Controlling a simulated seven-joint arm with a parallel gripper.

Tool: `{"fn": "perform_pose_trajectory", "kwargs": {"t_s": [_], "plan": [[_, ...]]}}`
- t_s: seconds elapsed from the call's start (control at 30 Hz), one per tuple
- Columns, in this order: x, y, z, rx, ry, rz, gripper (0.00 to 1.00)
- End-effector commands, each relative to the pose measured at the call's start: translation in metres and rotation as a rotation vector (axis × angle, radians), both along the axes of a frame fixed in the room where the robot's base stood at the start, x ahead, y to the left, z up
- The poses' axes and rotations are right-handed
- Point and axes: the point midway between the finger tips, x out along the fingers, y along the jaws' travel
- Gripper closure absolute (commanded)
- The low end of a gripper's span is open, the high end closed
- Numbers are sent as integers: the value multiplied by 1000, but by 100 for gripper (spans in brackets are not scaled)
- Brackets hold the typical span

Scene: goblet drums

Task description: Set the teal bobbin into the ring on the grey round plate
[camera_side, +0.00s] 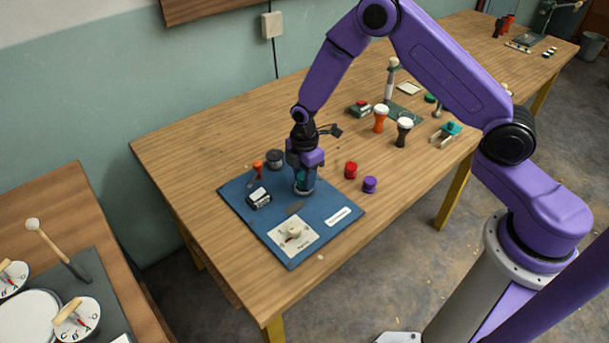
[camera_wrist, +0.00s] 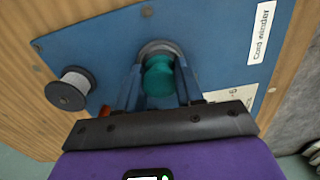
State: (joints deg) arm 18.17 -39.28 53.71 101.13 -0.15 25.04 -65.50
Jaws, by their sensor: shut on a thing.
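My gripper (camera_side: 304,181) points down over the blue board, and its fingers are shut on the teal bobbin (camera_wrist: 160,80). In the side view the bobbin (camera_side: 301,175) shows as a small teal patch between the fingers, low over the board. In the wrist view a grey round rim (camera_wrist: 157,47) shows just beyond the bobbin and partly behind it. This seems to be the grey round plate with its ring. The bobbin hides most of it, so I cannot tell whether the bobbin is inside the ring or above it.
The blue board (camera_side: 236,193) bears a small black-and-white device (camera_side: 259,198) and a white dial plate (camera_side: 306,245). A dark grey spool (camera_side: 275,159) and an orange piece (camera_side: 257,168) stand left of my gripper. Red (camera_side: 350,170) and purple (camera_side: 369,185) bobbins stand to its right.

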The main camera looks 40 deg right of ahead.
Motion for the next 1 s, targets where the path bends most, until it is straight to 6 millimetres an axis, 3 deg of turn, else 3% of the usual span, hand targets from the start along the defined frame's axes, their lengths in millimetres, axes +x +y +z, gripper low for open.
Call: {"fn": "perform_pose_trajectory", "kwargs": {"t_s": [0.63, 0.67, 0.7, 1.0], "plan": [[-1, 0, -14, 0, 1, 1, 92], [-1, 0, -14, -1, 1, 1, 53], [-1, 0, -14, -1, 2, 1, 40], [-5, 1, -15, -2, 9, 4, 38]]}}
